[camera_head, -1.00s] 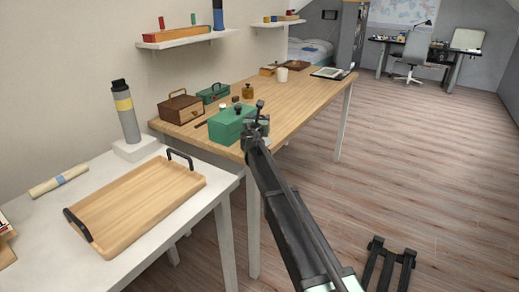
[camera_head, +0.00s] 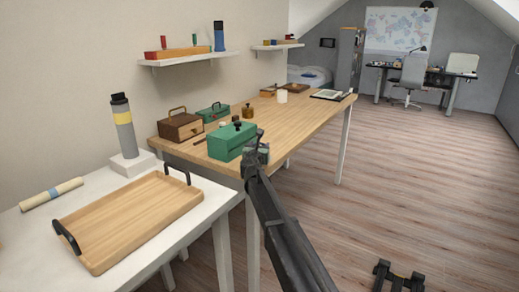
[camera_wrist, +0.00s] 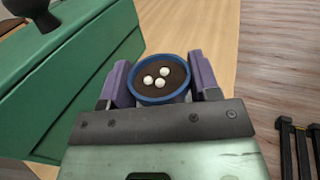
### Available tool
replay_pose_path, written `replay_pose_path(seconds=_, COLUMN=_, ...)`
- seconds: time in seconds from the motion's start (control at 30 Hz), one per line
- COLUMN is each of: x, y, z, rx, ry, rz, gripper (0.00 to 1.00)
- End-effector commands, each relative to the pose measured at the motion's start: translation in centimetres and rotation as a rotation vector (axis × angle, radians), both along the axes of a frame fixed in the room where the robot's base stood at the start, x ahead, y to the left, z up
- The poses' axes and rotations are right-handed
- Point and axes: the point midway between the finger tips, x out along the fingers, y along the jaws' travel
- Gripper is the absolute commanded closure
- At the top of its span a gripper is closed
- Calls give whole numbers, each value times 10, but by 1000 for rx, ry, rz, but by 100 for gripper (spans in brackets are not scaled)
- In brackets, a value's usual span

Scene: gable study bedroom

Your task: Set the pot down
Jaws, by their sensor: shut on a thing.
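The pot (camera_wrist: 160,92) has a blue rim, dark brown filling and three small white balls on top. It shows upright in the wrist view, between the purple fingers of my gripper (camera_wrist: 163,82), which are shut on it. In the head view my gripper (camera_head: 258,155) is at the near edge of the wooden table (camera_head: 300,110), just right of a green box (camera_head: 228,144). The pot is not discernible there behind my gripper and arm. I cannot tell whether its base touches the table.
The green box also stands close on the left in the wrist view (camera_wrist: 75,65). A brown case (camera_head: 180,127) and a small brass-coloured pot (camera_head: 248,111) are behind it. A white table with a wooden tray (camera_head: 130,220) is at left.

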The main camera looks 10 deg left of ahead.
Motion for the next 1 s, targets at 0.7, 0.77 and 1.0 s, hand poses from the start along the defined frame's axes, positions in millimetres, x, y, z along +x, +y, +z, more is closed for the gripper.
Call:
replay_pose_path(seconds=0.7, x=-7, y=-4, z=-2, rx=5, ry=4, rz=-5, gripper=18)
replay_pose_path(seconds=0.77, x=-7, y=-4, z=7, rx=5, ry=4, rz=-5, gripper=18)
replay_pose_path(seconds=1.0, x=-65, y=0, z=4, rx=4, ry=3, rz=-2, gripper=18)
